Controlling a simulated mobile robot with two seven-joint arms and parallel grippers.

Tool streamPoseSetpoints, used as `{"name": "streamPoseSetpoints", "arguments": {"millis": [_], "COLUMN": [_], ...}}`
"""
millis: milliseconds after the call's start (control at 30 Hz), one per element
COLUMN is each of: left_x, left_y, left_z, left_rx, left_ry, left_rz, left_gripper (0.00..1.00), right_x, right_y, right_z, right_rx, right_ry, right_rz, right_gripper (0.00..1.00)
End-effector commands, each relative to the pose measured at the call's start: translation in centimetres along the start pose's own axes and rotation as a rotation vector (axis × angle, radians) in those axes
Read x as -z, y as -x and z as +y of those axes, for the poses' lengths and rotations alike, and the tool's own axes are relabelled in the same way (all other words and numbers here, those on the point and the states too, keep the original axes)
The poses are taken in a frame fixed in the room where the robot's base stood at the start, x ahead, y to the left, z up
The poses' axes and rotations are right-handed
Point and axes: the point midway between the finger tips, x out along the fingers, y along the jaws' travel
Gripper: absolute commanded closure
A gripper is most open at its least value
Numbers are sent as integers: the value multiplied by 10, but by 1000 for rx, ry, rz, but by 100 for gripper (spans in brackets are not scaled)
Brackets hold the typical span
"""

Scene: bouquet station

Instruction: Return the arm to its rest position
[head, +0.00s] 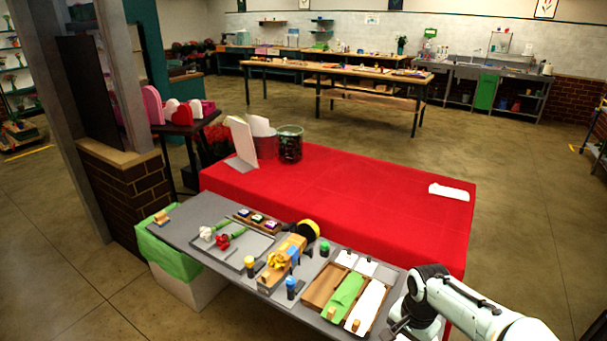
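My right arm (455,300) comes in from the lower right. Its dark gripper (398,326) is low at the right end of the grey work table (188,222), beside the tray of green and white sheets. The gripper is small and partly cut off by the bottom edge, so I cannot tell whether its fingers are open or shut, and I see nothing clearly in them. My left arm and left gripper are not in view.
The wooden tray (319,291) holds a green sheet (343,296) and a white sheet (366,306). The red-covered table (350,190) behind is mostly clear.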

Motion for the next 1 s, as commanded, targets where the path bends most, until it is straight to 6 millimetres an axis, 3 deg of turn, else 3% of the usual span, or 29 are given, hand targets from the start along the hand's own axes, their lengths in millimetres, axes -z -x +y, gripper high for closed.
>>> {"name": "streamPoseSetpoints", "arguments": {"millis": [33, 167, 300, 400, 500, 600, 700, 800, 1000], "left_x": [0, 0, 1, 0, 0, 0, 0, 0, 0], "left_y": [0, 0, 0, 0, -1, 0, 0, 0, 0], "left_z": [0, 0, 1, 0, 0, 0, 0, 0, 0], "left_rx": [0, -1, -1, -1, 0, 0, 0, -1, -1], "left_ry": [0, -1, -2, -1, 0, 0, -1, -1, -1], "left_rz": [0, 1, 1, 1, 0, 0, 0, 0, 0], "left_gripper": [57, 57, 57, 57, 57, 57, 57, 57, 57], "right_x": [-10, -34, -81, -126, -171, -206, -228, -237, -238], "right_y": [-41, -124, -216, -272, -309, -328, -335, -338, -338], "right_z": [0, 0, 18, 43, 69, 91, 104, 110, 111], "right_rx": [-12, 31, 95, 146, 187, 210, 220, 226, 227], "right_ry": [49, 172, 285, 346, 389, 421, 441, 455, 458], "right_rz": [-42, -103, -174, -212, -229, -230, -224, -217, -211], "right_gripper": [50, 50, 50, 50, 50, 50, 50, 50, 50]}}
